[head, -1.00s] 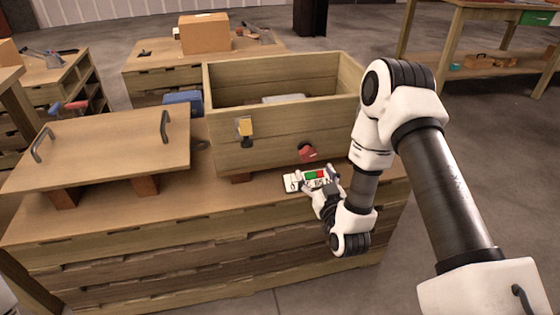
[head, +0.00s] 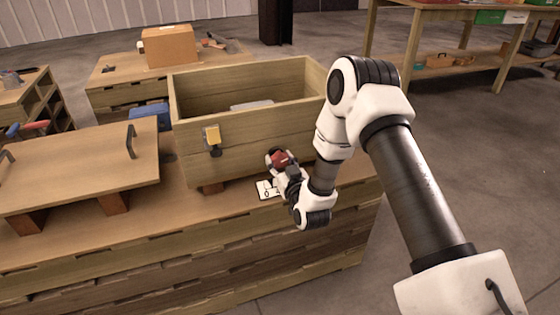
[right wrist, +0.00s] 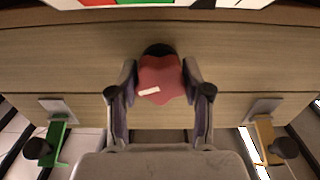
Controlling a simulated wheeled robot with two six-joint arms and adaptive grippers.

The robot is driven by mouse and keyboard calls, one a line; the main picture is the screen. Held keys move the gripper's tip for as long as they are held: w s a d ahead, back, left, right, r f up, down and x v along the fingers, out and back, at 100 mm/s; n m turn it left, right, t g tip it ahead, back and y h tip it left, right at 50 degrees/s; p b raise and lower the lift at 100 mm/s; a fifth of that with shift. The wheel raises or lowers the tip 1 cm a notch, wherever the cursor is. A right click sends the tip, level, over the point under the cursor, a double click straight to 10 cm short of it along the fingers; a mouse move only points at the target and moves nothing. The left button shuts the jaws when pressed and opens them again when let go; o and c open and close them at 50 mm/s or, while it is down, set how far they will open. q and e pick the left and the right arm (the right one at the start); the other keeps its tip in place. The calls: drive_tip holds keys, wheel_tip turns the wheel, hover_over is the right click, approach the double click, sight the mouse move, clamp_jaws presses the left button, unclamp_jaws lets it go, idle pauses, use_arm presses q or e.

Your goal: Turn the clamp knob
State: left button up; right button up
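The red clamp knob (head: 279,159), on a dark stem, sits on the front wall of a wooden box (head: 245,145). In the right wrist view the knob (right wrist: 160,80) shows a small pale mark. My right gripper (head: 281,161) is at the knob. In the right wrist view its two fingers (right wrist: 160,78) stand on either side of the knob, very close to it. I cannot tell whether both fingers touch it. My left gripper is not in view.
A yellow latch (head: 212,138) is on the box front. A wooden lid (head: 85,165) with dark handles rests at the left. In the right wrist view a green latch (right wrist: 57,140) shows opposite the yellow one.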

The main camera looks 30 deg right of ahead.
drive_tip(key=shift+m, duration=0.4)
drive_tip(key=shift+m+b, duration=0.6)
drive_tip(key=shift+m, duration=1.9)
drive_tip(key=shift+r, duration=0.1)
drive_tip(key=o, duration=1.2)
drive_tip(key=v, duration=1.2)
drive_tip(key=shift+w, duration=0.1)
